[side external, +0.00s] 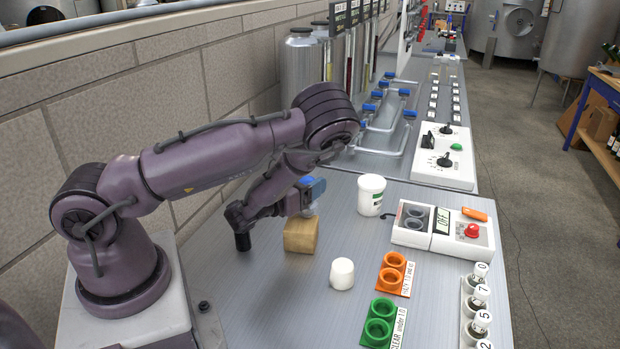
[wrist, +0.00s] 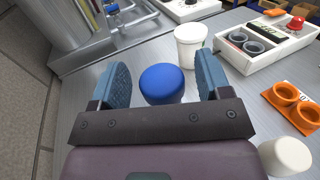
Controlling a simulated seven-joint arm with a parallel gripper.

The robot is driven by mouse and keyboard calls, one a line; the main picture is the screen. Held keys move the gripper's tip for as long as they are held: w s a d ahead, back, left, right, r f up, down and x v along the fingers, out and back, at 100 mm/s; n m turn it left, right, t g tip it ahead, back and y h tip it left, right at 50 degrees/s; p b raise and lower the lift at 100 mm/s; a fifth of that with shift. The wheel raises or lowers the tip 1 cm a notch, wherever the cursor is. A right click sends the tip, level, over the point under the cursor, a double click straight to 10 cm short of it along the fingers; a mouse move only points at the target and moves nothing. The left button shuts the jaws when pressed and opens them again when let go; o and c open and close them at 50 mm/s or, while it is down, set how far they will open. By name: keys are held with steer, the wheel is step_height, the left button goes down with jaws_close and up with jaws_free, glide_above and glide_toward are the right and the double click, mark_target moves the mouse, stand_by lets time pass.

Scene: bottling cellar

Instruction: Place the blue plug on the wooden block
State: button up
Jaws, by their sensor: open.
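The blue plug (wrist: 163,82) shows in the wrist view between the two blue finger pads of my gripper (wrist: 164,76). A gap shows on both sides of it, so the jaws are open around it without gripping. In the side view my gripper (side external: 310,188) is at the wooden block (side external: 301,237), just above its top. The fingers largely hide the plug there; a pale bit shows under them at the block's top. Whether the plug rests fully on the block is hard to tell. The block is hidden in the wrist view.
A white plug (side external: 342,273) stands right of the block. A white cup (side external: 371,194) stands behind. Orange sockets (side external: 392,272), green sockets (side external: 379,321) and a device with a red button (side external: 443,231) lie to the right. Bench surface between them is free.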

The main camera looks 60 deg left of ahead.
steer(key=v, duration=0.5)
steer(key=shift+s+d, duration=0.15)
steer(key=shift+s, duration=0.2)
steer(key=n, duration=0.1)
steer(key=w+n+g, duration=0.1)
steer(key=n, duration=0.1)
steer(key=shift+a+y, duration=0.2)
steer(key=shift+y, duration=0.2)
steer(key=n, duration=0.1)
steer(key=n+g, duration=0.1)
steer(key=n, duration=0.1)
steer(key=shift+w+f+g+y, duration=0.15)
steer(key=shift+w+g+y, duration=0.15)
steer(key=shift+w, duration=0.05)
steer(key=w+d+r+n+g+h, duration=0.3)
steer(key=d+r+n+g+h, duration=0.45)
steer(key=n, duration=0.85)
steer(key=s+d+r+n, duration=0.4)
steer(key=s+r, duration=0.3)
steer(key=s+d+r+n, duration=0.4)
steer(key=s+r+n, duration=0.1)
steer(key=s+r, duration=0.2)
steer(key=shift+s+r+g+h, duration=0.4)
steer(key=shift+s+g+h, duration=0.05)
steer(key=shift+s, duration=0.25)
